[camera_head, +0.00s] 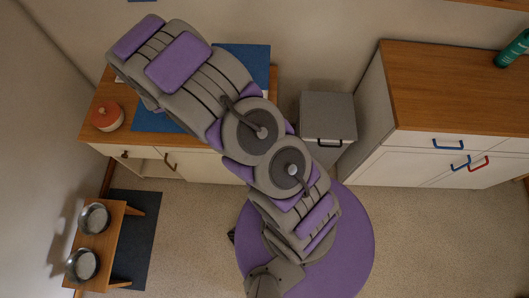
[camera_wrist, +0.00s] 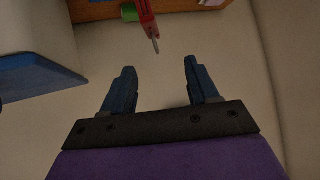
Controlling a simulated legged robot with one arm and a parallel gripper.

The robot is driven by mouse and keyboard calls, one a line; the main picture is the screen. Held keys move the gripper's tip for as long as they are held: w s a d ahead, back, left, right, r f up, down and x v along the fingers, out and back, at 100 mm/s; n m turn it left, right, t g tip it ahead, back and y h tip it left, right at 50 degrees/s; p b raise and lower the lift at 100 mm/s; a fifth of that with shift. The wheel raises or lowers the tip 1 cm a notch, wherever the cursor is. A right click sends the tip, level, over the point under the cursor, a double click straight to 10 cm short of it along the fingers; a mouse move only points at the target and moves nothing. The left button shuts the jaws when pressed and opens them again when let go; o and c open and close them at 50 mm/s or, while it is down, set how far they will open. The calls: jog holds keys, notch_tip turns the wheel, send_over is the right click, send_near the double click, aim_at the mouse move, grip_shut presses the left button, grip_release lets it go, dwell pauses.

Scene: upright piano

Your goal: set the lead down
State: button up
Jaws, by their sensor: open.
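My gripper (camera_wrist: 160,65) shows in the wrist view with its two blue fingers spread apart and nothing between them. A red item with a thin metal tip (camera_wrist: 147,20) lies beyond the fingertips, near the top edge and cut off by it; I cannot tell whether it is the lead. It is apart from the fingers. A small green thing (camera_wrist: 130,14) is just left of it. In the head view my arm reaches over the wooden desk (camera_head: 97,128) at the back left, and the gripper is hidden. I make out no certain lead in either view.
A red lidded pot (camera_head: 107,115) and a blue mat (camera_head: 150,122) are on the desk. A grey bin (camera_head: 328,115) stands right of it, then a wooden-topped cabinet (camera_head: 450,85) with a green bottle (camera_head: 513,48). A bowl stand (camera_head: 100,245) is at left. Carpet at lower right is clear.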

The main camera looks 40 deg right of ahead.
jog(key=s+d+r+n+g+y, duration=0.1)
jog(key=s+r+g, duration=0.2)
jog(key=s+r, duration=0.6)
jog(key=s+d+r+n+g+y, duration=0.1)
jog(key=s+r+g+y, duration=0.15)
jog(key=s+r, duration=0.65)
jog(key=s+d+r+g, duration=0.1)
jog(key=s+g, duration=0.1)
jog(key=s, duration=0.8)
jog(key=s+d+r+n+g+h, duration=0.1)
jog(key=s+g, duration=0.1)
jog(key=s, duration=0.9)
jog(key=s+d+r+g, duration=0.2)
jog(key=s, duration=0.9)
jog(key=shift+n+g+h, duration=0.3)
jog(key=shift+g+h, duration=0.05)
